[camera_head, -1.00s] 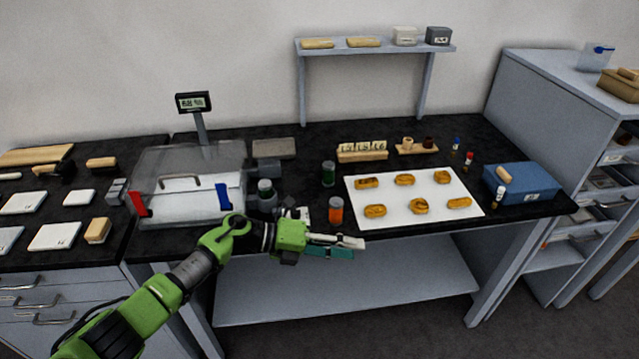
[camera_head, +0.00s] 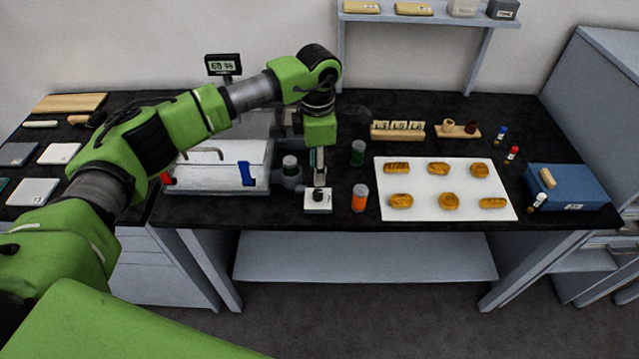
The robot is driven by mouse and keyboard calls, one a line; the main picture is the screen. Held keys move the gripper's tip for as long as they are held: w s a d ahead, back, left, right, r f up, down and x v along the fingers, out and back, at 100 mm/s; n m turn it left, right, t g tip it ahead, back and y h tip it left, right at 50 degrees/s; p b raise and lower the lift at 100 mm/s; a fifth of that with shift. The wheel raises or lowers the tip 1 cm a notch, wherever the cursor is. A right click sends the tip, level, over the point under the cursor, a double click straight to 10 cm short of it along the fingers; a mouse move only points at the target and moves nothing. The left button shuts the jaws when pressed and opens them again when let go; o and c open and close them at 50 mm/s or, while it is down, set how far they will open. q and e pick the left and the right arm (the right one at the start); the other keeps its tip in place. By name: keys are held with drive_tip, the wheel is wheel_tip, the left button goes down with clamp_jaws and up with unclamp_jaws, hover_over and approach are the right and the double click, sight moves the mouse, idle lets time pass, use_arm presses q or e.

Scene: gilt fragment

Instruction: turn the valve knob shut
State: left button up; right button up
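A small white block with a dark round knob (camera_head: 318,196) on top sits near the front edge of the black bench; this looks like the valve knob. My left gripper (camera_head: 319,174) points straight down just above and behind the knob. Its fingers look narrow and are seen edge-on, so I cannot tell whether they are open or touching the knob. The knob's turn position is too small to read. My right gripper is not in view.
An orange jar (camera_head: 359,198) and a dark green jar (camera_head: 357,153) stand right of the knob. A white sheet (camera_head: 440,208) with several golden pieces lies further right.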

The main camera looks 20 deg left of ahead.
sight(318, 192)
use_arm(q)
wheel_tip(318, 192, down, 8)
drive_tip(key=shift+w+r+p, duration=0.1)
drive_tip(key=shift+r+p, duration=0.15)
drive_tip(key=shift+p, duration=0.75)
drive_tip(key=shift+f, duration=0.55)
clamp_jaws()
